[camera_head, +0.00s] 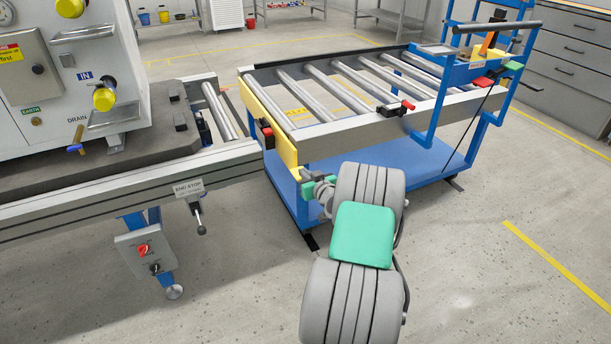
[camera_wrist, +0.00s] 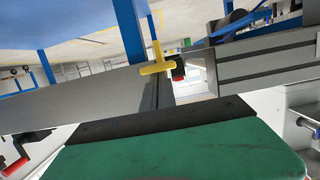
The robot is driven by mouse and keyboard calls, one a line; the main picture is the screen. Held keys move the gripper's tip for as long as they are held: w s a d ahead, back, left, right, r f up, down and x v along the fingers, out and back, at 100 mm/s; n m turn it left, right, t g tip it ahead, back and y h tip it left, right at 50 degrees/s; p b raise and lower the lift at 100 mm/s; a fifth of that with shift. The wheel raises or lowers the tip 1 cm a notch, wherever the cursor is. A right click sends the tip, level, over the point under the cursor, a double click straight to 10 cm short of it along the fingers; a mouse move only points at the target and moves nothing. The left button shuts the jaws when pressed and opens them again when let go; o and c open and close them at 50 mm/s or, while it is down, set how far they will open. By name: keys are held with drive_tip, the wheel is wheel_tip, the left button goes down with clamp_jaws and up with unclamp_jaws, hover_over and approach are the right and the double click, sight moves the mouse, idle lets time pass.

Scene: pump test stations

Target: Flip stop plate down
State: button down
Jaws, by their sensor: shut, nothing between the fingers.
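The stop plate appears to be the long yellow plate (camera_head: 272,122) along the left end of the roller cart, standing on edge beside the first roller. A red and black catch (camera_head: 267,132) sits on its outer side. My gripper (camera_head: 308,186) is shut and empty at the cart's near left corner, just below the near end of the plate. I cannot tell whether it touches the plate. In the wrist view a yellow T-shaped piece (camera_wrist: 156,62), perhaps the plate's end, shows beyond the green pad, with a dark block beside it. My fingertips are not clear there.
The roller cart (camera_head: 350,130) has a blue frame and a red-tipped catch (camera_head: 397,108) on its near rail. At left, the test station (camera_head: 130,195) carries an END STOP label (camera_head: 188,187) and lever. A narrow gap separates station and cart. The floor at right is clear.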

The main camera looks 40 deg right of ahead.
drive_tip(key=shift+s+a+f, duration=0.1)
drive_tip(key=shift+f, duration=0.3)
wheel_tip(320, 180, up, 5)
drive_tip(key=p, duration=0.3)
drive_tip(key=p+v, duration=0.1)
drive_tip(key=v, duration=0.8)
drive_tip(key=shift+s, duration=0.4)
